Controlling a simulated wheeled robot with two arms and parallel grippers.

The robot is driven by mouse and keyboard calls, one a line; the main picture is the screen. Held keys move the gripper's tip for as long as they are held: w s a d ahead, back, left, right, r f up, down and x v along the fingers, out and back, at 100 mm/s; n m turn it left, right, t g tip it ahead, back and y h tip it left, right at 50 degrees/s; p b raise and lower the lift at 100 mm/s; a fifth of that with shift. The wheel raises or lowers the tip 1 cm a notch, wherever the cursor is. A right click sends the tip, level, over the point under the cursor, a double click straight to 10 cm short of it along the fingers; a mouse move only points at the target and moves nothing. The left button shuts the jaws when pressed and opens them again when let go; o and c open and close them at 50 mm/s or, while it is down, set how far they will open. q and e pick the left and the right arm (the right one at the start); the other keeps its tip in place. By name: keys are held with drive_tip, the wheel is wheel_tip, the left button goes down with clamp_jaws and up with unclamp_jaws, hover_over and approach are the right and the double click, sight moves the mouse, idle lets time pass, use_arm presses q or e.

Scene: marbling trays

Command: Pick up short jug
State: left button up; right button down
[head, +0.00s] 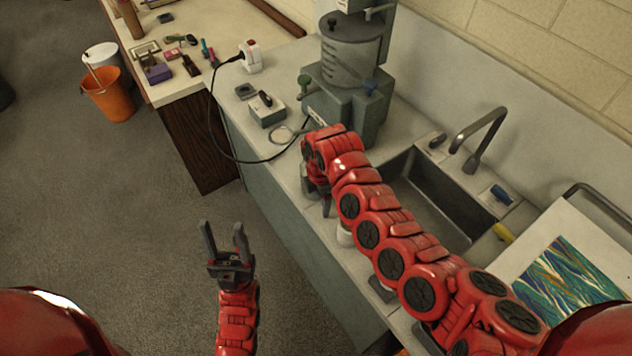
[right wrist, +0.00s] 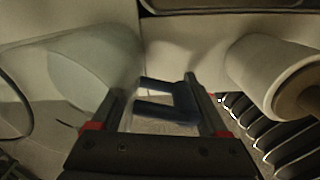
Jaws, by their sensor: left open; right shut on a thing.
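The short jug (right wrist: 95,65) is a pale, translucent grey-green vessel on the left of the right wrist view. Its dark blue-grey handle (right wrist: 180,97) lies between the fingers of my right gripper (right wrist: 165,105), which is shut on it. In the head view my right gripper (head: 323,197) points down over the near edge of the counter, and my arm hides most of the jug. I cannot tell whether the jug touches the counter. My left gripper (head: 224,240) is open and empty, above the floor in front of the counter.
A pale cylindrical vessel (right wrist: 265,70) stands close beside my right gripper. A grey machine (head: 350,85) stands behind, with a small box (head: 267,112) and cable nearby. The sink (head: 440,205) lies to the right, then a marbled sheet (head: 568,280). An orange bucket (head: 110,100) stands on the floor.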

drive_tip(key=shift+s, duration=0.1)
idle(0.3)
drive_tip(key=shift+a+r+b, duration=0.1)
drive_tip(key=shift+r+b, duration=0.5)
drive_tip(key=shift+b, duration=0.1)
drive_tip(key=s+a+b, duration=0.3)
drive_tip(key=s+a, duration=0.7)
drive_tip(key=a, duration=0.4)
drive_tip(key=shift+s+a+r, duration=0.15)
drive_tip(key=shift+a, duration=0.05)
